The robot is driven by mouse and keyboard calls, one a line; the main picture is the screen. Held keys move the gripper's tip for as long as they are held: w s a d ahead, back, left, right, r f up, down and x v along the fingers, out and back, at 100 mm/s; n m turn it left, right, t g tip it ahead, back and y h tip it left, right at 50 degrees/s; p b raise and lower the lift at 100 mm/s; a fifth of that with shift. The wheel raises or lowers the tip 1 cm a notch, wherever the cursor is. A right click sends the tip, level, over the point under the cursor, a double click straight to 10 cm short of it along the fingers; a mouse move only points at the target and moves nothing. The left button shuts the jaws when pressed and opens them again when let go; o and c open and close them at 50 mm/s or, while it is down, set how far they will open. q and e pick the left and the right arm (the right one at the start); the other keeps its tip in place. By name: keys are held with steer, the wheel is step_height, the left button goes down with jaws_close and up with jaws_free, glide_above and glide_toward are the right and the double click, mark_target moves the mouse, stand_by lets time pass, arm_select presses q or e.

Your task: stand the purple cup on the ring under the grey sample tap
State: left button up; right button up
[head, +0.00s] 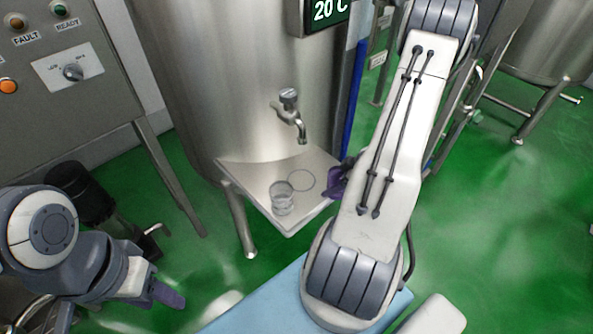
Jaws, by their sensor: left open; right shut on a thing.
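The grey sample tap (294,112) sticks out from the steel tank, above a small steel shelf. A thin ring (301,180) is marked on the shelf below the tap, with nothing standing on it. My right gripper (335,183) is at the shelf's right edge, right of the ring, mostly hidden behind my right arm. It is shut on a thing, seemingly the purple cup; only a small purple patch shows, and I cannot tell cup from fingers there. My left gripper (163,290) is open and empty at the lower left, away from the shelf.
A clear glass (282,198) stands on the shelf (255,182), close to the ring on its front left side. A control panel (70,68) is at the upper left. A light blue surface (255,309) lies at the bottom. Green floor is open on the right.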

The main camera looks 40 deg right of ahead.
glide_toward(290, 175)
steer(key=f, duration=0.2)
steer(key=s+f, duration=0.1)
steer(key=shift+s+d+f, duration=0.15)
steer(key=shift+d+f, duration=0.1)
steer(key=shift+f, duration=0.1)
steer(key=w, duration=0.1)
steer(key=w+a, duration=0.2)
steer(key=w, duration=0.1)
steer(key=shift+w+f+p, duration=0.1)
steer(key=shift+p, duration=0.3)
steer(key=shift+d+f, duration=0.1)
steer(key=shift+f, duration=0.15)
steer(key=shift+f, duration=0.15)
steer(key=o, duration=1.3)
